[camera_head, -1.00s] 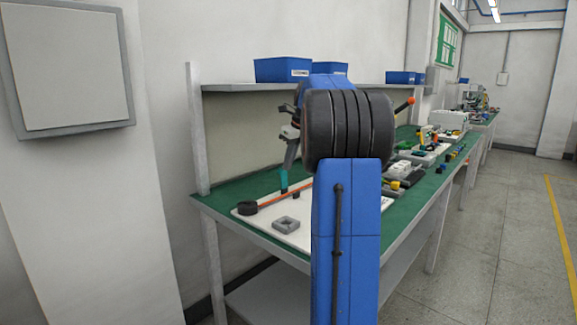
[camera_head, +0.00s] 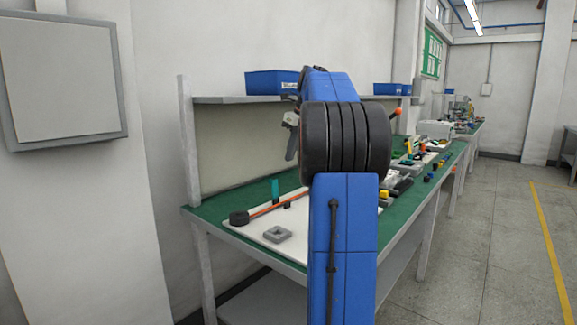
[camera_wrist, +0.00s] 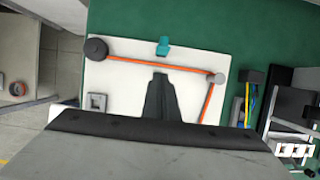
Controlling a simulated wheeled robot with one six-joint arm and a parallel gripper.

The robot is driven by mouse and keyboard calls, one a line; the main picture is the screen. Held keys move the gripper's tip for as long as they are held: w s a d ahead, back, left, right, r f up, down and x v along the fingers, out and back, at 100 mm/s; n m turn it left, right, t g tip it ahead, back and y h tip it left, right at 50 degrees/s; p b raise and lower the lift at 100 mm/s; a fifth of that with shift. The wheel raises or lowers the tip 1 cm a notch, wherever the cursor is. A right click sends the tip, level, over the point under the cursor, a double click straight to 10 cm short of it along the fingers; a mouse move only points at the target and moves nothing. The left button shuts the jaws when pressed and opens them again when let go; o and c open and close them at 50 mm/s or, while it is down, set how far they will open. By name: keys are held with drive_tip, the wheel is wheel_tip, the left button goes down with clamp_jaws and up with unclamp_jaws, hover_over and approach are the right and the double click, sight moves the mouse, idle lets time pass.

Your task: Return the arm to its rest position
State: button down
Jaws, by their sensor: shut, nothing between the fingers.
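My gripper (camera_head: 290,157) hangs above the workbench, left of my blue arm's black joint. In the wrist view my gripper (camera_wrist: 160,78) is shut, dark and empty, over the white board (camera_wrist: 130,85). The white board shows in the head view too (camera_head: 262,232). A teal piece (camera_head: 275,189) stands at the back of the board, apart from the gripper; it also shows in the wrist view (camera_wrist: 163,46). My arm hides part of the bench.
An orange-red strip (camera_wrist: 150,66) runs from a dark round part (camera_wrist: 96,49) to a grey round part (camera_wrist: 216,78). A grey square block (camera_head: 277,234) lies on the board. A shelf (camera_head: 230,99) with blue bins (camera_head: 272,82) is behind. Open floor (camera_head: 500,240) lies to the right.

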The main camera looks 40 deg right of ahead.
drive_tip(key=shift+w+v, duration=0.2)
drive_tip(key=shift+v, duration=0.8)
drive_tip(key=shift+a, duration=0.1)
drive_tip(key=s+a+f+n, duration=0.3)
drive_tip(key=a+n, duration=0.3)
drive_tip(key=a, duration=0.3)
drive_tip(key=s+a+f+n, duration=0.3)
drive_tip(key=a+n, duration=0.2)
drive_tip(key=a, duration=0.5)
drive_tip(key=s+a+f+n, duration=0.35)
drive_tip(key=a+n, duration=0.25)
drive_tip(key=a, duration=0.3)
drive_tip(key=s+a+f+n, duration=0.7)
drive_tip(key=s+f+n, duration=0.2)
drive_tip(key=s+a+f+n, duration=0.6)
drive_tip(key=s+f+n, duration=0.3)
drive_tip(key=s+f, duration=0.1)
drive_tip(key=shift+a+f+t, duration=0.2)
drive_tip(key=shift+a+t, duration=0.1)
drive_tip(key=shift+a, duration=0.1)
